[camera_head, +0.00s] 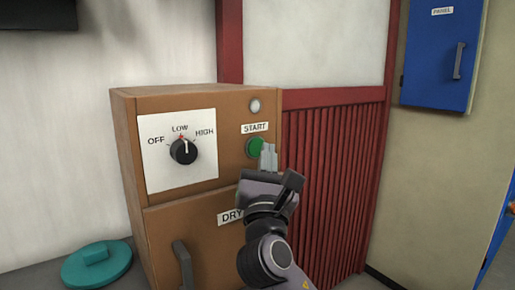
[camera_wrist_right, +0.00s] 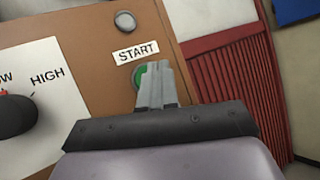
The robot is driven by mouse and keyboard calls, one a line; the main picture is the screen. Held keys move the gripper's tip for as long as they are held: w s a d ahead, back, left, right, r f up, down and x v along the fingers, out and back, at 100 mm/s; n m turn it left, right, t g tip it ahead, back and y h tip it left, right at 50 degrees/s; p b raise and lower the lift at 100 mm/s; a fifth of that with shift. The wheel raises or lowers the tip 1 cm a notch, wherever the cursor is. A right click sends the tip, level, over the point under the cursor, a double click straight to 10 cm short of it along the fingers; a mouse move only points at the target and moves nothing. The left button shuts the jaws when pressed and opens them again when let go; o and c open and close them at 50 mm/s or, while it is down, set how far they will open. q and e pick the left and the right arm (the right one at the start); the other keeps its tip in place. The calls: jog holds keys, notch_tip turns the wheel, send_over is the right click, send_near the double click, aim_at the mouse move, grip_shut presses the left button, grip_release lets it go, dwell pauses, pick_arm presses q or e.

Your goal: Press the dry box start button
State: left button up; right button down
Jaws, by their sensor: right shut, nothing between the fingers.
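The dry box (camera_head: 127,135) is a brown cabinet with a door below, partly labelled "DRY". Its green start button (camera_head: 254,147) sits under a "START" label at the upper right of the front. My right gripper (camera_head: 268,150) is shut and empty, with its fingertips in front of the button's right part. In the right wrist view the shut fingers (camera_wrist_right: 154,70) overlap the green button (camera_wrist_right: 139,76), leaving only its left and upper edge visible. I cannot tell whether the tips touch it. A round grey lamp (camera_head: 255,106) above the label looks unlit. My left gripper is not in view.
A black knob (camera_head: 184,151) on a white OFF/LOW/HIGH plate is left of the button. A door handle (camera_head: 183,264) sticks out below. A teal lid (camera_head: 97,264) lies at the lower left. Red slatted panelling (camera_head: 325,185) stands to the right, and a blue panel box (camera_head: 440,55) hangs beyond.

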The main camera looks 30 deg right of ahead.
jog(key=shift+w, duration=0.15)
dwell(0.4)
jog(key=shift+w, duration=0.3)
jog(key=shift+w+a, duration=0.1)
jog(key=shift+w, duration=0.3)
dwell(0.7)
jog(key=shift+s+p, duration=0.1)
jog(key=shift+p, duration=0.25)
jog(key=shift+s+p, duration=0.3)
jog(key=shift+s, duration=0.4)
jog(key=shift+s, duration=0.15)
jog(key=s, duration=0.1)
jog(key=s+p, duration=0.1)
jog(key=s, duration=0.2)
jog(key=shift+s+d+p, duration=0.3)
jog(key=shift+s, duration=0.05)
